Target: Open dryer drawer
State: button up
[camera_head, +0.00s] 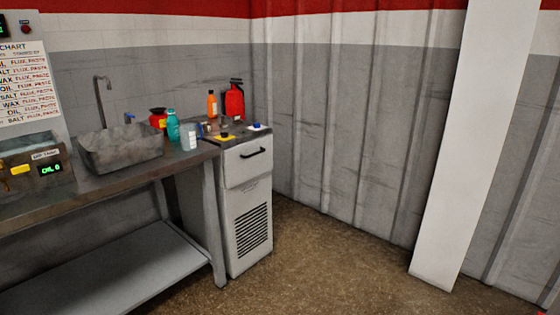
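The dryer (240,236) is a narrow light-grey cabinet at the right end of the workbench. Its drawer (247,168) is at the top of the front face and looks shut. A black bar handle (253,153) is mounted across the drawer's upper part. A vented grille (252,229) is below the drawer. My gripper is not visible in this view.
The metal workbench (120,182) with a lower shelf (120,280) adjoins the dryer on the left. It holds a sink (120,152) and several bottles. A white pillar (462,170) stands at right. The floor (320,265) before the dryer is clear.

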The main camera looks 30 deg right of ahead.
aim_at(243, 162)
jog(key=z, duration=0.85)
jog(key=i+z, duration=0.15)
jog(key=i, duration=0.65)
jog(key=i+z, duration=0.1)
jog(key=i, duration=0.7)
jog(key=i+j+z, duration=0.15)
jog(key=i, duration=0.65)
